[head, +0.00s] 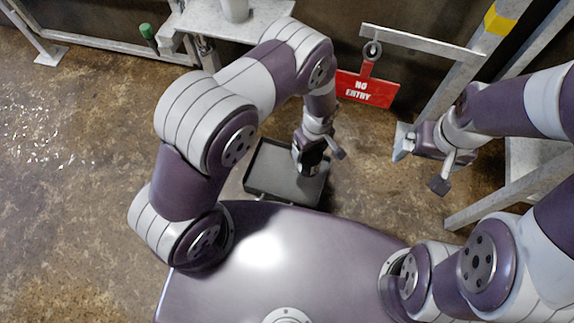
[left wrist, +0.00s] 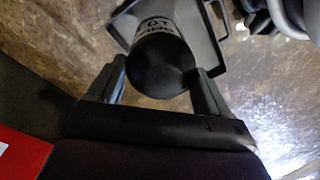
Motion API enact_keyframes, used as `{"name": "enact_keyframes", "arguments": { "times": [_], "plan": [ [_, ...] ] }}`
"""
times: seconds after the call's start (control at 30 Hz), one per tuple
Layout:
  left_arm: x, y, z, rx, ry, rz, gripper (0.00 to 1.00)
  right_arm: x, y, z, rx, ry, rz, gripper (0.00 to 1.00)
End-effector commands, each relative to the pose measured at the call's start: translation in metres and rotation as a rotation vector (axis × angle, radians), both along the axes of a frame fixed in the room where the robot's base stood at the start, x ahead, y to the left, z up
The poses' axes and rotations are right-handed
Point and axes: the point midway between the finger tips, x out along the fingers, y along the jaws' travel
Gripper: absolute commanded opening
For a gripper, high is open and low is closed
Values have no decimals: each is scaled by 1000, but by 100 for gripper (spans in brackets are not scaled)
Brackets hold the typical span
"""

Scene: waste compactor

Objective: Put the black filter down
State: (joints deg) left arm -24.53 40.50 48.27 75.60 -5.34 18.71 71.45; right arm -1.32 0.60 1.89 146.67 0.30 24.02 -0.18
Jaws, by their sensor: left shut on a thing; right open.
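My left gripper (head: 321,146) is low over a dark tray, shut on the black filter (head: 308,162). I cannot tell whether the filter touches the tray floor. My right gripper (head: 443,170) is open and empty at the right, apart from the tray.
A red NO ENTRY sign (head: 368,90) hangs from a metal bar behind the tray. A metal frame (head: 500,195) stands at the right. The brown floor at left is clear.

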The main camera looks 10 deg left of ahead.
Motion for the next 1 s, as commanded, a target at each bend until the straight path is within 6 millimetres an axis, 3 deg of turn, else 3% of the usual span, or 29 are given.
{"name": "enact_keyframes", "arguments": {
  "times": [0.03,0.1,0.3,0.37,0.57,0.93,0.97,1.0],
  "plan": [
    [0,16,-18,0,0,8,16,0,0,-17,0,1,0,100],
    [0,35,-29,0,0,6,16,0,0,-26,0,1,0,100],
    [0,65,-42,-1,-2,0,16,0,0,-38,0,1,0,100],
    [0,68,-46,0,-1,-1,16,0,0,-41,0,1,0,100],
    [0,68,-84,-1,-1,-2,16,0,0,-72,0,1,0,100],
    [0,68,-85,-1,-1,-2,16,0,0,-71,0,1,0,100],
    [-1,68,-85,0,0,-1,82,0,0,-71,0,1,0,100],
    [-1,68,-84,0,0,-1,95,0,0,-70,0,1,0,100]
  ]
}}
